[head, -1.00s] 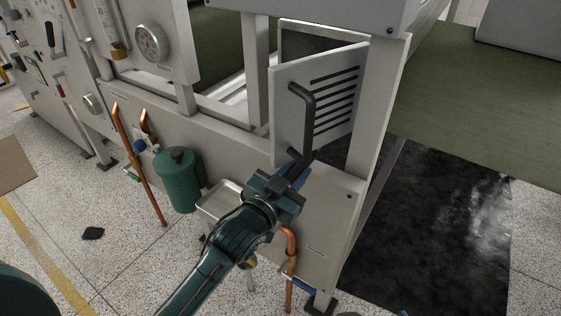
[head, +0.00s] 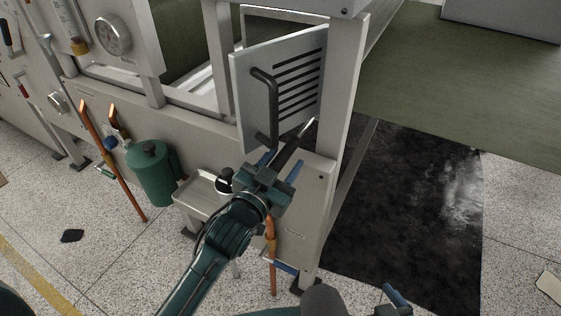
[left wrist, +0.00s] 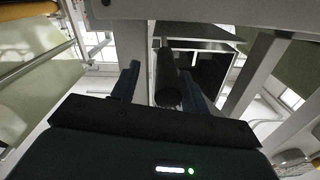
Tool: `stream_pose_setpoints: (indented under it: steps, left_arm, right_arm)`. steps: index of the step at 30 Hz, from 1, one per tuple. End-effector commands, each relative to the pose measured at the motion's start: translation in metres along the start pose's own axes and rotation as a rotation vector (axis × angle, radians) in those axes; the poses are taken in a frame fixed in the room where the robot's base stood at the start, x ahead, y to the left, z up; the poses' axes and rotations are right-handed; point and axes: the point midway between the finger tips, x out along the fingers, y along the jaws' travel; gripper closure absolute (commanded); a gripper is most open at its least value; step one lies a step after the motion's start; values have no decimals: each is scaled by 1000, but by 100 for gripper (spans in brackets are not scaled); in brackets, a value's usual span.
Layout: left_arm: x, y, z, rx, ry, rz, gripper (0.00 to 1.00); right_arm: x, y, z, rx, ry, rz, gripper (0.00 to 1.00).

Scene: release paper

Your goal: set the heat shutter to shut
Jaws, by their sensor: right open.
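The heat shutter (head: 290,70) is a pale slotted panel, standing at an angle out from its frame in the head view. A black bar handle (head: 265,100) runs down its left side. My left gripper (head: 283,165) is open just below the handle's lower end. In the left wrist view, the dark handle (left wrist: 167,80) lies between the two spread blue fingers (left wrist: 163,92), with gaps showing on both sides. My right gripper (head: 392,298) shows only partly at the bottom edge; its fingers are mostly cut off.
A metal post (head: 345,100) stands right of the shutter. A small metal tray (head: 198,205), a green canister (head: 152,175) and copper pipes (head: 118,170) are left of my left arm. A black mat (head: 400,220) covers the floor at right.

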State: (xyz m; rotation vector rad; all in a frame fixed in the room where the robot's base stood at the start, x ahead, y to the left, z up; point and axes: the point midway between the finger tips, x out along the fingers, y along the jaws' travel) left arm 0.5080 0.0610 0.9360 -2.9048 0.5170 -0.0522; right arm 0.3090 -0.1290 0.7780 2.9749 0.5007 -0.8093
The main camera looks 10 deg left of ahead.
Motion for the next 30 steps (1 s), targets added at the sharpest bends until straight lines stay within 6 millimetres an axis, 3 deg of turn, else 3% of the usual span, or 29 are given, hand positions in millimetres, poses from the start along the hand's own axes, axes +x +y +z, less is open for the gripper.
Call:
stream_pose_setpoints:
  steps: [7,11,24,30]
  left_arm:
    - [-2,-2,1,2,-1,-3,55]
    - [-14,-2,2,2,-3,-3,55]
    - [-106,0,2,0,-5,0,55]
    - [-127,0,1,1,-2,-1,55]
  right_arm:
    - [0,0,0,0,0,0,0]
    - [0,0,1,1,0,0,0]
    - [4,-1,5,11,4,-5,0]
    - [4,-1,5,16,7,-8,0]
